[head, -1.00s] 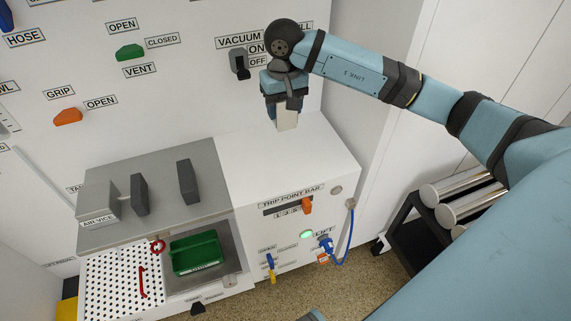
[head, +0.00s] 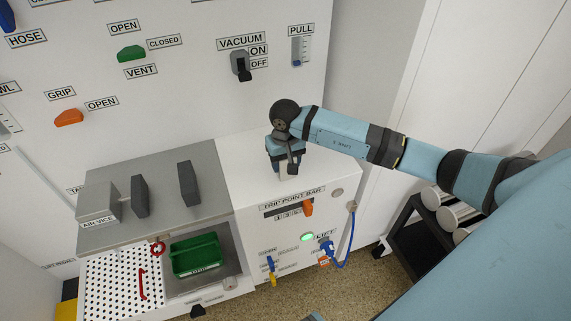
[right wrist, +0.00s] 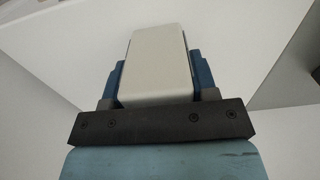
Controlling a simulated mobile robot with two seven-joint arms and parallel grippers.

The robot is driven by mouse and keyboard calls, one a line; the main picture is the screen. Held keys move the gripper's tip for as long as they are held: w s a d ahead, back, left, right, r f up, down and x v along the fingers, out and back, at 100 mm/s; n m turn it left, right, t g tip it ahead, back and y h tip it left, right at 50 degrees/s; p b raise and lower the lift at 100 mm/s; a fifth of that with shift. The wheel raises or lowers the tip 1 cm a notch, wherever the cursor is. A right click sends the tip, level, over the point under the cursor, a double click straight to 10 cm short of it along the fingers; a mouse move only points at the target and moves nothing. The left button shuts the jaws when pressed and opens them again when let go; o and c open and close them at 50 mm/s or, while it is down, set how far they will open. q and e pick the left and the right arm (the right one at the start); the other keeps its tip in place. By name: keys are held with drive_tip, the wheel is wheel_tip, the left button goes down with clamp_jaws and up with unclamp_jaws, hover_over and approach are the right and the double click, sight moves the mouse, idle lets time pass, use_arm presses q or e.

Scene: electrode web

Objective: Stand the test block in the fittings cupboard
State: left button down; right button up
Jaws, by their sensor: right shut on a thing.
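The test block (right wrist: 158,65) is a pale off-white block. In the right wrist view it sits between the two blue fingers of my right gripper (right wrist: 155,82), which is shut on it. In the head view the right gripper (head: 286,166) points down over the white cabinet top, near its front edge above the trip point bar. Only a small part of the block shows below the fingers there. I cannot tell whether the block touches the top. No label marks the fittings cupboard, so I cannot tell which part it is. My left gripper is not in view.
The white cabinet top (head: 240,165) is otherwise clear. To its left are a grey plate with dark upright jaws (head: 188,183), a green tray (head: 196,254) and a perforated white board (head: 112,285). Switches line the wall behind. A dark cart (head: 418,248) with metal cylinders stands at right.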

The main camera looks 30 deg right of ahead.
drive_tip(key=shift+f, duration=0.65)
drive_tip(key=shift+f, duration=0.15)
drive_tip(key=o, duration=1.1)
